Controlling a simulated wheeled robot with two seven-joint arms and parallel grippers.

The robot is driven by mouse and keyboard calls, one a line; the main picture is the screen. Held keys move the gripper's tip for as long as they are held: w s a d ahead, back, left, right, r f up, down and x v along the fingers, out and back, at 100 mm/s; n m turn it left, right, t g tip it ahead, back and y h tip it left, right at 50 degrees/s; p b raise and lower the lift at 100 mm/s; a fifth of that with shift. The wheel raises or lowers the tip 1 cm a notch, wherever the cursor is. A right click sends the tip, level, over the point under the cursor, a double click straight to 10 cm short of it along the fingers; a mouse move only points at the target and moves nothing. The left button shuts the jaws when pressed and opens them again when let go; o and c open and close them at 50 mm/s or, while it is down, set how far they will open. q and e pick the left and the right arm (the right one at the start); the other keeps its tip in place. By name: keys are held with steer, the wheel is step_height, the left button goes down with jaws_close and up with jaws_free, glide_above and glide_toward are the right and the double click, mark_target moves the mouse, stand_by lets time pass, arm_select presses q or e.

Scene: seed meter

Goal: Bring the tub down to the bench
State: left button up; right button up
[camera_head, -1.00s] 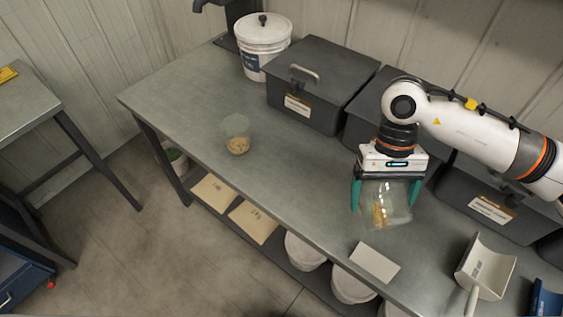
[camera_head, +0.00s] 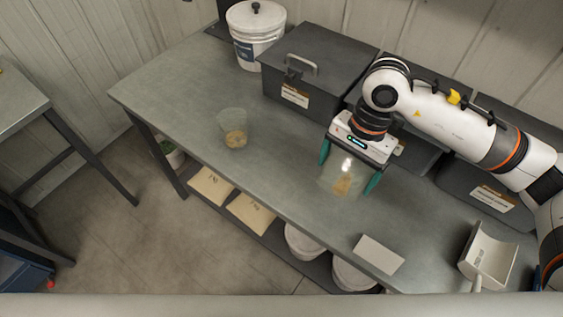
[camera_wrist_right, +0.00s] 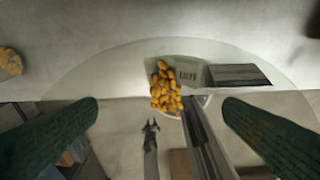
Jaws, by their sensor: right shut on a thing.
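My right gripper (camera_head: 347,169) is shut on a clear see-through tub (camera_head: 336,183) with yellow seeds in its bottom. The green fingers are on either side of it. The tub is over the bench (camera_head: 285,160), in front of the dark boxes; I cannot tell whether its base touches the bench. In the right wrist view the tub's wide clear rim (camera_wrist_right: 100,55) curves between the fingers, with the seeds (camera_wrist_right: 166,90) seen inside. My left gripper is not in view.
A second clear tub (camera_head: 232,122) with seeds stands on the bench to the left. Dark lidded boxes (camera_head: 300,90) and a white bucket (camera_head: 256,50) line the back. A pale card (camera_head: 379,254) and a white scoop (camera_head: 487,255) lie at the right. Bench between the tubs is clear.

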steer(key=w+a+n+g+y, duration=0.25)
steer(key=w+a+n, duration=0.35)
steer(key=n, duration=1)
steer(key=w+a+n+g+y, duration=0.3)
steer(key=a+n, duration=0.5)
steer(key=n, duration=0.9)
steer(key=w+f+m+t+y, duration=0.1)
steer(key=f+m+t, duration=0.2)
steer(key=m+t, duration=0.1)
steer(key=w+d+f+m+t+y, duration=0.1)
steer(key=f+m+t+y, duration=0.1)
steer(key=m+t, duration=0.1)
steer(key=w+d+f+m+t+y+p, duration=0.1)
steer(key=w+f+m+t, duration=0.1)
steer(key=f+m+t, duration=0.1)
steer(key=shift+f+m+t, duration=0.2)
steer(key=shift+m+t, duration=0.25)
steer(key=shift+m, duration=0.25)
steer(key=shift+f+m+t, duration=0.15)
steer(key=shift+m+t, duration=0.25)
steer(key=shift+m, duration=0.3)
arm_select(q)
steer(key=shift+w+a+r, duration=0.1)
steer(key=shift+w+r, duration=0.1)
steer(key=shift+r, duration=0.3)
arm_select(e)
steer(key=shift+f, duration=2.3)
steer(key=shift+f, duration=0.1)
